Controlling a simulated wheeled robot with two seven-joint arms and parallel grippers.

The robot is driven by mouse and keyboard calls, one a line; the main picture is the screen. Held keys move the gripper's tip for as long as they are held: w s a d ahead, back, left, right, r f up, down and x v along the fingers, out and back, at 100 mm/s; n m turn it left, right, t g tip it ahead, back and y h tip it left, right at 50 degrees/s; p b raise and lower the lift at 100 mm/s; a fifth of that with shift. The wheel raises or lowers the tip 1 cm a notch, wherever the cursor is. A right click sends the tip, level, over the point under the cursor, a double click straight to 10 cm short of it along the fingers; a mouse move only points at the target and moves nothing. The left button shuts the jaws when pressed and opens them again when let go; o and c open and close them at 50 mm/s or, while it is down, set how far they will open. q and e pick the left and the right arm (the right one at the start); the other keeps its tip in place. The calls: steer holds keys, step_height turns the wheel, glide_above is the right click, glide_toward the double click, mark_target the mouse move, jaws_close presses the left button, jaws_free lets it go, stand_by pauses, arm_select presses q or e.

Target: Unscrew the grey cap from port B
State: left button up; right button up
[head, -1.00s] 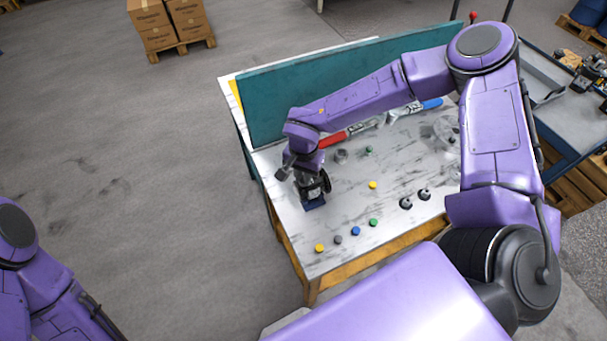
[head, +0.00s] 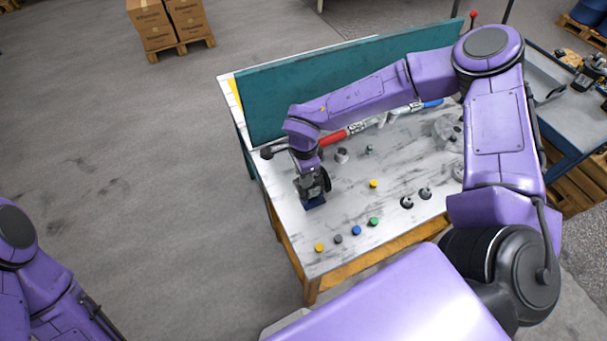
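My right gripper (head: 313,188) points down at the left part of the workbench, directly over a small dark blue block (head: 315,203). The gripper and wrist cover whatever is between them and the block, so port B and a cap on it cannot be made out. Whether the fingers are open or shut is too small and dark to tell. A small grey cap (head: 338,239) lies near the bench's front edge. My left gripper is out of view; only part of that arm shows at the lower left.
On the bench (head: 290,223) are yellow (head: 319,248), blue (head: 357,230) and green (head: 373,222) caps, another yellow cap (head: 373,184) and two dark round parts (head: 407,202). A teal panel (head: 262,106) stands behind. A blue cart (head: 577,112) is at the right.

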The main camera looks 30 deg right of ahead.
steer(key=shift+m, duration=0.7)
steer(key=shift+r+p, duration=0.2)
steer(key=shift+p, duration=0.15)
steer(key=shift+f, duration=0.2)
jaws_close()
